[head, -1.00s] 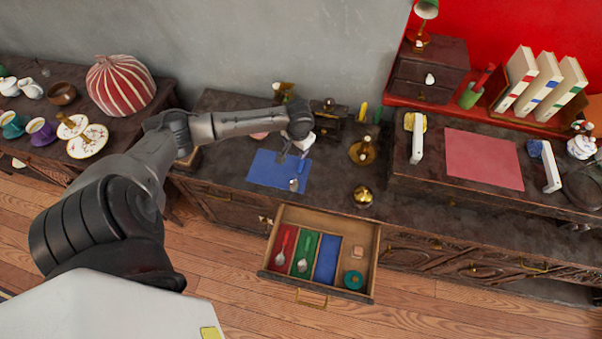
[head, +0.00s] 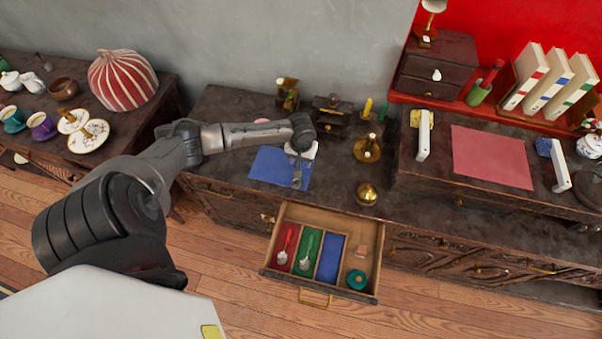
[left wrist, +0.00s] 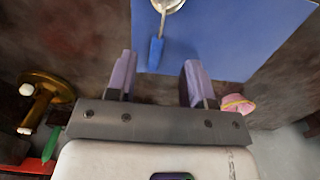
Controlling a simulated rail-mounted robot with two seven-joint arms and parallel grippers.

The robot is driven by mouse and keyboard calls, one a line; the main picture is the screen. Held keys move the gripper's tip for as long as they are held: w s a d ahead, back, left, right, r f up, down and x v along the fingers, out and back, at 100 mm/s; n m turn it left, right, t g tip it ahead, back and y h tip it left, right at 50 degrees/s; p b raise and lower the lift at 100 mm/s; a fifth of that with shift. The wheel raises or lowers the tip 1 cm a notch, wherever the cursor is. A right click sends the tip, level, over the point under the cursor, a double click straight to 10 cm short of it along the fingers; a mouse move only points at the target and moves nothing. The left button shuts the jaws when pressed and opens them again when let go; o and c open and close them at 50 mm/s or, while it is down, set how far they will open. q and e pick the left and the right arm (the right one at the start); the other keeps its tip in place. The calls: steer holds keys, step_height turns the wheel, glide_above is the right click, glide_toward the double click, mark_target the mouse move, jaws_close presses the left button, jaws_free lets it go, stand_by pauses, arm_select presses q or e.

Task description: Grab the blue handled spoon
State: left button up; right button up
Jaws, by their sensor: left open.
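The blue-handled spoon shows in the left wrist view, with its blue handle (left wrist: 157,50) pointing toward my gripper and its shiny bowl at the top edge. It lies on a blue mat (left wrist: 225,40), which also shows in the head view (head: 265,166). My left gripper (left wrist: 158,80) is open and empty, with its two fingers apart on either side of the handle's line, just short of the handle's end. In the head view my left gripper (head: 299,158) is over the mat's right part and hides most of the spoon. My right gripper is not in view.
An open drawer (head: 310,297) below holds spoons on red and green compartments; its blue compartment (head: 329,258) is empty. A brass candle holder (head: 367,149) and a brass round object (head: 366,194) stand right of the mat. A small dark chest (head: 332,113) stands behind.

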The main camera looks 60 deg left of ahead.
arm_select(q)
steer(key=shift+w+a+f+b, duration=0.1)
steer(key=shift+f+b, duration=0.9)
steer(key=shift+f, duration=1.95)
jaws_close()
